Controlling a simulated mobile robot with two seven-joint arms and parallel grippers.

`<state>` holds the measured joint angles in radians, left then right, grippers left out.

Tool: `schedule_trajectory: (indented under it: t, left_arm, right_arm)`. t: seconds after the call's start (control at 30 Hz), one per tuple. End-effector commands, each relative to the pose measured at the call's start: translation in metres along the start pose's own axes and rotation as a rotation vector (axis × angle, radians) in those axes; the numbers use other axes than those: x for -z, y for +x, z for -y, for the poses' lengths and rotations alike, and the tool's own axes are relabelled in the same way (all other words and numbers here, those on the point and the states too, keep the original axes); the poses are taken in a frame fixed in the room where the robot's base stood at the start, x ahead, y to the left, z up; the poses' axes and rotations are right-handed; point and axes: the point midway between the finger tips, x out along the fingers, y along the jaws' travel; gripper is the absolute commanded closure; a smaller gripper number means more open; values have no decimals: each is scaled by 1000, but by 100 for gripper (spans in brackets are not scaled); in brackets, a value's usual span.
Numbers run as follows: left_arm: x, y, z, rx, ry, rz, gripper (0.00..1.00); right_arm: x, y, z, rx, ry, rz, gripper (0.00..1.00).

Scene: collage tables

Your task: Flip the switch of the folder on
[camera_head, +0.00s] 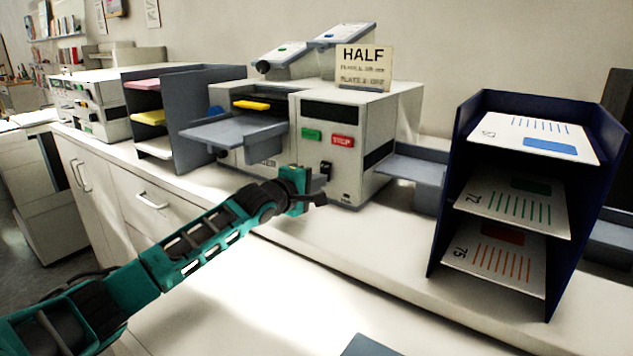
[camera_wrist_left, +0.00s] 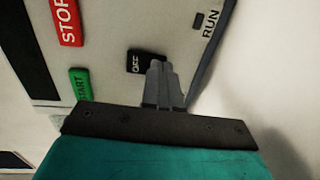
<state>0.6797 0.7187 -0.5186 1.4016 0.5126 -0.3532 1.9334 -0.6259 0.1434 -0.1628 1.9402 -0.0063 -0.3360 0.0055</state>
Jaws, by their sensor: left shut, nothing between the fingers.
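The folder (camera_head: 345,150) is a pale grey machine on the counter, with a "HALF" sign (camera_head: 363,66) on top. Its front has a green start button (camera_head: 311,135), a red stop button (camera_head: 342,141) and a small black switch (camera_head: 325,169) below them. In the left wrist view the switch (camera_wrist_left: 147,62) shows the word "OFF". My left gripper (camera_head: 318,199) is shut and empty, just in front of the folder's lower front. In the left wrist view its fingertips (camera_wrist_left: 160,68) overlap the switch's edge; I cannot tell whether they touch it. My right gripper is not in view.
A grey tray (camera_head: 235,131) juts out from the folder's left side. A dark blue rack (camera_head: 446,190) with printed sheets stands on the right. A grey shelf unit (camera_head: 193,95) with coloured paper stands on the left. The counter front (camera_head: 400,260) is clear.

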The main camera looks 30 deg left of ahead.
Motion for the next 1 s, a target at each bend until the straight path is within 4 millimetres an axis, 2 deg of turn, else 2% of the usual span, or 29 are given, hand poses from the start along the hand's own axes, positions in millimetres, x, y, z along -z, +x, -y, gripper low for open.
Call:
schedule_trajectory:
  t: [0.3,0.43,0.5,0.7,0.87,1.0]
  left_arm:
    - [0,1,1,-3,-1,0,100]
    - [-1,6,7,-45,-6,3,100]
    - [0,5,0,-47,-1,2,100]
    - [0,4,1,-46,-1,3,100]
    - [0,-7,2,-45,-1,3,100]
    - [-1,-27,4,-44,0,3,100]
  right_arm:
    - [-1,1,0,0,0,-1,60]
    - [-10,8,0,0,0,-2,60]
    - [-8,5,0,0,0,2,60]
    - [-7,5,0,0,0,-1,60]
    - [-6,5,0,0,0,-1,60]
    - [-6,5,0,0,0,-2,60]
